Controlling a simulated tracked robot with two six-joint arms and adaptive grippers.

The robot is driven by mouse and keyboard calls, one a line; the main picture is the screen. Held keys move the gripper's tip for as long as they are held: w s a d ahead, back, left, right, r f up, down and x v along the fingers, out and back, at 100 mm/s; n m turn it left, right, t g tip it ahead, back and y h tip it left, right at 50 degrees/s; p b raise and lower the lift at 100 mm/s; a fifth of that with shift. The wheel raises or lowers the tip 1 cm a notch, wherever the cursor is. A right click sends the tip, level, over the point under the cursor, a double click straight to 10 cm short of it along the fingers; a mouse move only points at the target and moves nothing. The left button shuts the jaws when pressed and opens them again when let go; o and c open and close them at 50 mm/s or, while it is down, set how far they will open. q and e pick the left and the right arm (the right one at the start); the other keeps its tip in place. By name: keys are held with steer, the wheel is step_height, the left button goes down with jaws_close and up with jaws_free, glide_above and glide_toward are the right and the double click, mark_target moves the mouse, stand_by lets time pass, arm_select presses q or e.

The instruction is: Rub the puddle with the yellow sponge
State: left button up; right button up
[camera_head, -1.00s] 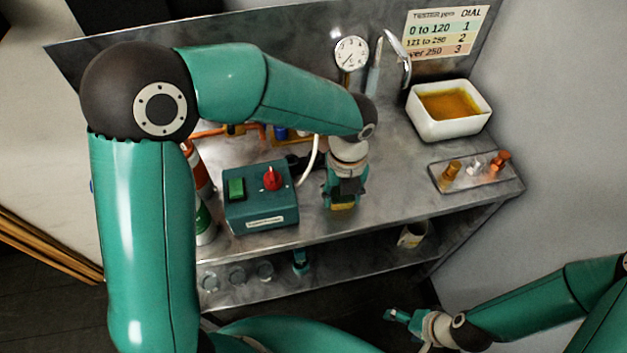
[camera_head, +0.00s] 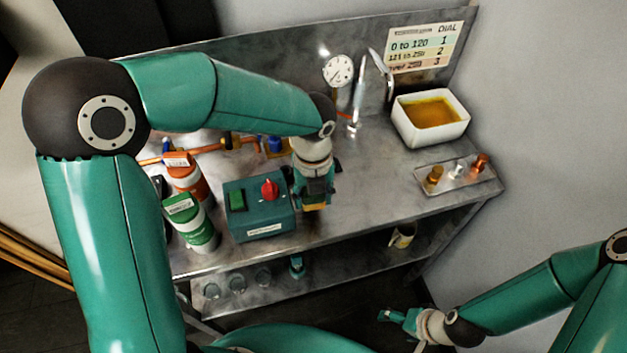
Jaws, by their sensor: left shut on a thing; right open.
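My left gripper (camera_head: 315,199) is shut on the yellow sponge (camera_head: 314,207), of which only a small yellow edge shows below the fingers. It is over the steel bench top (camera_head: 365,185), just right of the teal control box. I cannot tell whether the sponge touches the surface. I cannot make out a puddle on the bench; it may be hidden by the gripper and arm. My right gripper (camera_head: 388,315) is open and empty, low in front of the bench.
A teal box (camera_head: 259,211) with a green switch and red knob stands beside the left gripper. Orange (camera_head: 187,178) and green (camera_head: 191,225) canisters stand left. A white basin (camera_head: 430,118) with amber liquid and a tray (camera_head: 455,180) of small fittings are right. A mug (camera_head: 402,236) sits below.

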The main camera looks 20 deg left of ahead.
arm_select(q)
steer(key=shift+r+p, duration=1.05)
steer(key=shift+r, duration=0.55)
steer(key=shift+w, duration=0.1)
steer(key=shift+r, duration=0.1)
